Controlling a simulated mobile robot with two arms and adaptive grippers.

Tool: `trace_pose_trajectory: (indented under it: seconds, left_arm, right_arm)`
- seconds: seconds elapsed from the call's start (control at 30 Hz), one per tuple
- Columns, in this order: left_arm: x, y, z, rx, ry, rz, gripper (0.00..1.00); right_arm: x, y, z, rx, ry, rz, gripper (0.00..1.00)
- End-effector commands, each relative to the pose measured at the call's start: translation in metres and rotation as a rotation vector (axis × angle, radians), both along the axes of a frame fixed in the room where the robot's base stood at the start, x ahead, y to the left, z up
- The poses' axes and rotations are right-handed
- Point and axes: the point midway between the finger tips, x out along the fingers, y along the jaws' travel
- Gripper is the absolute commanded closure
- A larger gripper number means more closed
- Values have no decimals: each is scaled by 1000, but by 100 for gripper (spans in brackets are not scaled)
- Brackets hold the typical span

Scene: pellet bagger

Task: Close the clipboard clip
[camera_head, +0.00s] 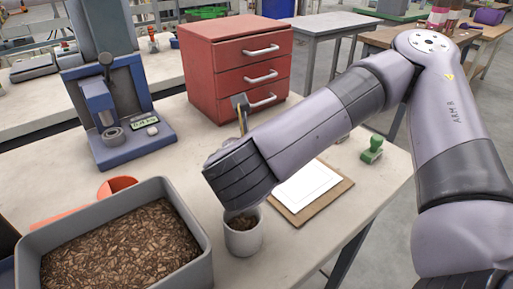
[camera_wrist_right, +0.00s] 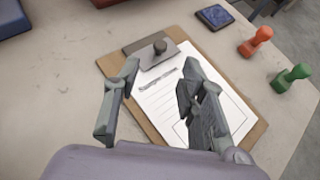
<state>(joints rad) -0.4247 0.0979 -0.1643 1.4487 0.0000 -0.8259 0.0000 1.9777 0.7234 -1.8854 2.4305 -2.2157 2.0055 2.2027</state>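The clipboard (camera_head: 297,213) lies on the pale bench with a white sheet (camera_head: 308,186) on it. My right forearm hides its clip end in the head view. In the right wrist view the brown clipboard (camera_wrist_right: 252,137) has a grey metal clip (camera_wrist_right: 150,61) with a dark knob (camera_wrist_right: 160,47) at its far end. I cannot tell whether the clip presses on the sheet. My right gripper (camera_wrist_right: 160,72) is open and empty, its fingers apart, with the clip showing between and beyond the tips. My left gripper is not in view.
A cup (camera_head: 243,238) and a grey bin of pellets (camera_head: 198,236) stand nearby. A red drawer cabinet (camera_head: 225,60) and a blue device (camera_head: 135,143) stand behind. An orange stamp (camera_wrist_right: 256,41), green stamp (camera_wrist_right: 291,78) and dark blue pad (camera_wrist_right: 219,16) lie right of the clipboard.

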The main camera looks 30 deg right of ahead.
Motion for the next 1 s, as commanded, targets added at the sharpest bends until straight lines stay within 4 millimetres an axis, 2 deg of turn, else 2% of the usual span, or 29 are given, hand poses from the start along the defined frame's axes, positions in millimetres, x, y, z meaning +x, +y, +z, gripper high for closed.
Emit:
trace_pose_trajectory:
  seconds: [0.1, 0.3, 1.0]
  left_arm:
    - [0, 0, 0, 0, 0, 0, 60]
    - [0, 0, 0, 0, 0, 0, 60]
    - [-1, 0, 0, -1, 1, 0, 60]
  right_arm:
    - [-11, 10, 10, -2, -3, 4, 62]
    - [-23, 17, 16, -2, 1, 0, 62]
    - [-24, 17, 17, -1, 1, -2, 62]
